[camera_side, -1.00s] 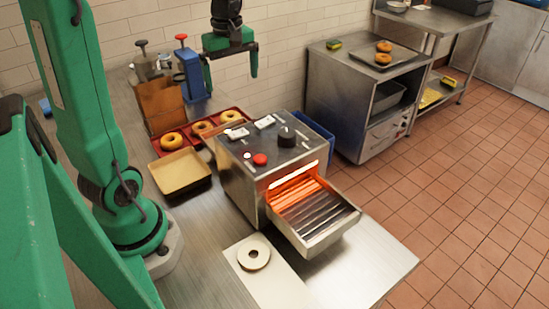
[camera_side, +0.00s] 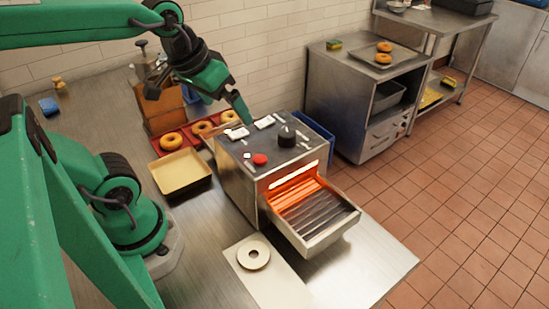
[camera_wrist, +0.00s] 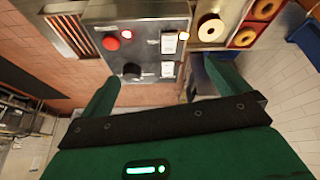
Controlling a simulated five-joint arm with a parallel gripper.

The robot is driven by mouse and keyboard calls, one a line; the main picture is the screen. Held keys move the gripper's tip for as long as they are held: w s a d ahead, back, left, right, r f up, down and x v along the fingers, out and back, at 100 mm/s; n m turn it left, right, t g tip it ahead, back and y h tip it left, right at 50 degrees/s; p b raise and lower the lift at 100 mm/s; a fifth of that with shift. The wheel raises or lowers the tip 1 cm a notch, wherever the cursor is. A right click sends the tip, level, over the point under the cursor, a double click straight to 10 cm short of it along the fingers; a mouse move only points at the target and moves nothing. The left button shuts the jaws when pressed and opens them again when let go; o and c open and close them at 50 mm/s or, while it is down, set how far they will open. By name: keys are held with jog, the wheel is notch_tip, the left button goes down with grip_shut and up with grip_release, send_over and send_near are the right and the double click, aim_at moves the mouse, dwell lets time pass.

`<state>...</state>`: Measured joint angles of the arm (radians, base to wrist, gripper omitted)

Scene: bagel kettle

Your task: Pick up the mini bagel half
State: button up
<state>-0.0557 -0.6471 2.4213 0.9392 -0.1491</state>
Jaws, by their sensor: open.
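My gripper (camera_side: 199,103) is open and empty, its fingers spread above the back of the toaster and the red tray. In the wrist view its two fingers (camera_wrist: 160,77) frame the toaster's top. A pale ring with a cut-looking face (camera_wrist: 211,28) lies on a cream surface beside the toaster in the wrist view, apart from the fingers; I cannot tell for sure that it is the mini bagel half. Golden bagels (camera_side: 173,141) sit in the red tray (camera_side: 159,153). A flat pale ring (camera_side: 253,254) lies on a white board (camera_side: 275,286) at the front.
The steel toaster (camera_side: 240,190) has a red button, a knob and a glowing slot with a sloping rack (camera_side: 315,215). A lined shallow tray (camera_side: 180,172) is left of it. A wooden block (camera_side: 165,108) stands behind the red tray. Bare counter lies front right.

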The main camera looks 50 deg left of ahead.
jog(key=shift+s+d+f+m+t, duration=0.2)
jog(key=shift+s+d+m, duration=0.2)
jog(key=shift+m, duration=0.2)
jog(key=shift+s+d+f+m+t, duration=0.15)
jog(key=shift+s+d+m, duration=0.1)
jog(key=shift+s+m, duration=0.25)
jog(key=shift+w, duration=0.1)
jog(key=c, duration=0.6)
jog(key=w+a+r+n+g, duration=0.2)
jog(key=w+a+r+g, duration=0.1)
jog(key=w+a+r, duration=0.3)
jog(key=w+a+n+g, duration=0.25)
jog(key=w+a, duration=0.25)
jog(key=a, duration=0.4)
jog(key=f, duration=2)
jog(key=shift+s+a, duration=0.1)
jog(key=shift+a, duration=0.2)
jog(key=shift+f, duration=0.1)
